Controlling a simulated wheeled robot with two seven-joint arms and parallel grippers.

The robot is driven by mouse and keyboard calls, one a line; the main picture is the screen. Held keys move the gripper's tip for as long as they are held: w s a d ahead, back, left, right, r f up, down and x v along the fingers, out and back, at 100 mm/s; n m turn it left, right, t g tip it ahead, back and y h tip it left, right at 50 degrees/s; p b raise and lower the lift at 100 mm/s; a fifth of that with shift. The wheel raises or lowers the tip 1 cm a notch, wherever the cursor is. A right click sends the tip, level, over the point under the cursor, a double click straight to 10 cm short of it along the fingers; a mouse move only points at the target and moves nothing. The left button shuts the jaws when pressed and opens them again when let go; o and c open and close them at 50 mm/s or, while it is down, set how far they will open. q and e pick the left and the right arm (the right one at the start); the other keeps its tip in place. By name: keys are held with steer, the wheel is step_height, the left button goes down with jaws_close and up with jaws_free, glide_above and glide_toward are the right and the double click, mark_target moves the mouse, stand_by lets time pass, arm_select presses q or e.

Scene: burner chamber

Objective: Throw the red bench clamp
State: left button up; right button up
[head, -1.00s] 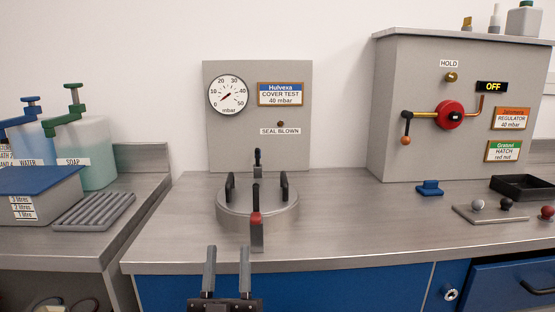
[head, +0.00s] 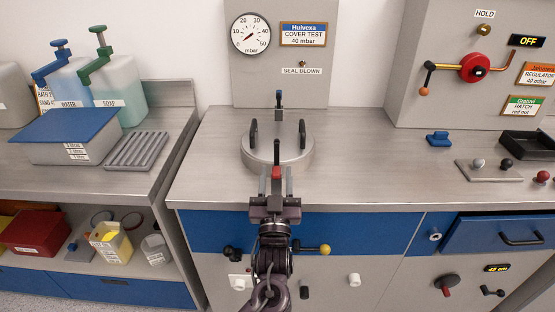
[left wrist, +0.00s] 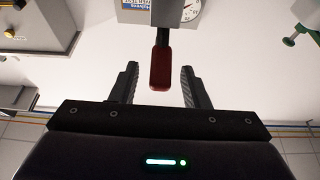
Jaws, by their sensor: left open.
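The red bench clamp (head: 276,172) has a red-tipped handle at the front of a round grey chamber lid (head: 298,160) on the bench. My left gripper (head: 276,187) is open just in front of it, with its fingers pointing at the clamp. In the left wrist view the red handle (left wrist: 161,68) lies in line with the gap between the two spread fingers of the left gripper (left wrist: 159,70). No contact shows, and its exact depth between the fingers is hard to tell. My right gripper is not in view.
A gauge panel (head: 330,85) rises behind. The regulator box (head: 420,60) and a black tray (head: 527,145) are at right. Bare worktop (head: 375,170) lies right of the lid.

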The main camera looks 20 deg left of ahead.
mark_target(276, 170)
arm_select(q)
steer(key=shift+p+x, duration=0.3)
steer(key=shift+x, duration=1.4)
jaws_close()
